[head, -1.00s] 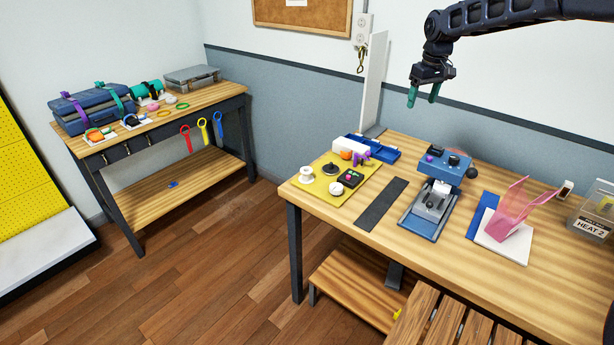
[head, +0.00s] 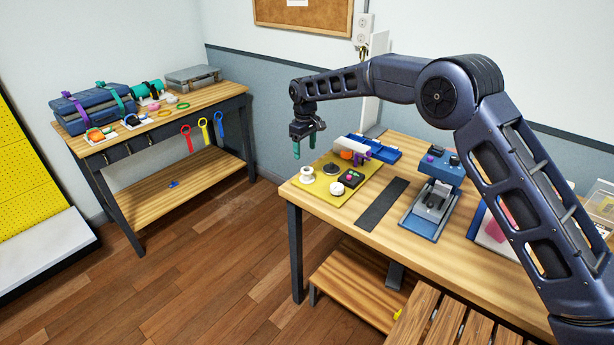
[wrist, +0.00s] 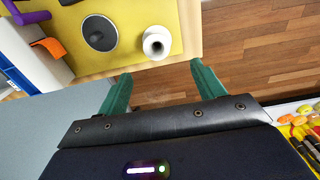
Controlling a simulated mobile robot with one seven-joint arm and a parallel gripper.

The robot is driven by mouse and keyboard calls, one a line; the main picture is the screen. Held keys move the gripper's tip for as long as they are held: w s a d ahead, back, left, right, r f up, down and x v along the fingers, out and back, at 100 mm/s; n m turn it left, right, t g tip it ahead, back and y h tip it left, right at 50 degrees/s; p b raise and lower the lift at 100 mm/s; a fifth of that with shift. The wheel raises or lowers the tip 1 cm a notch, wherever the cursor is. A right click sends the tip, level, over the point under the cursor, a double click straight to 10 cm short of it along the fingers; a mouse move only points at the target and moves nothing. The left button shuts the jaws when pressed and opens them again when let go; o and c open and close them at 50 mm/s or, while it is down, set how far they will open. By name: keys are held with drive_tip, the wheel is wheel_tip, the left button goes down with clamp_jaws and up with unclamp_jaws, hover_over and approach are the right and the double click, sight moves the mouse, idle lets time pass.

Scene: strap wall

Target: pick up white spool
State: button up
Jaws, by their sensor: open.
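The white spool (head: 306,174) stands upright near the left corner of the yellow mat (head: 322,191) on the right-hand workbench. In the wrist view the spool (wrist: 156,43) shows from above with a dark hole in its top, ahead of the gap between my fingertips. My gripper (head: 304,149) points down above the back-left end of the bench, higher than the spool and apart from it. Its two green fingers (wrist: 160,72) are open with nothing between them.
A dark round piece (wrist: 100,33) lies beside the spool on the mat. Blue and white items stand behind. Open floor lies beyond the bench's left edge.

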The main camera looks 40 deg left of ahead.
hover_over(307, 171)
drive_tip(key=s, duration=0.1)
wheel_tip(307, 171, down, 6)
drive_tip(key=shift+s+r, duration=0.1)
drive_tip(key=shift+r, duration=0.1)
drive_tip(key=shift+w+d+f, duration=0.15)
drive_tip(key=shift+f, duration=1.15)
drive_tip(key=shift+w+d+f, duration=0.1)
drive_tip(key=shift+d+f, duration=0.05)
drive_tip(key=shift+f, duration=1.1)
drive_tip(key=shift+c, duration=0.5)
drive_tip(key=c, duration=1)
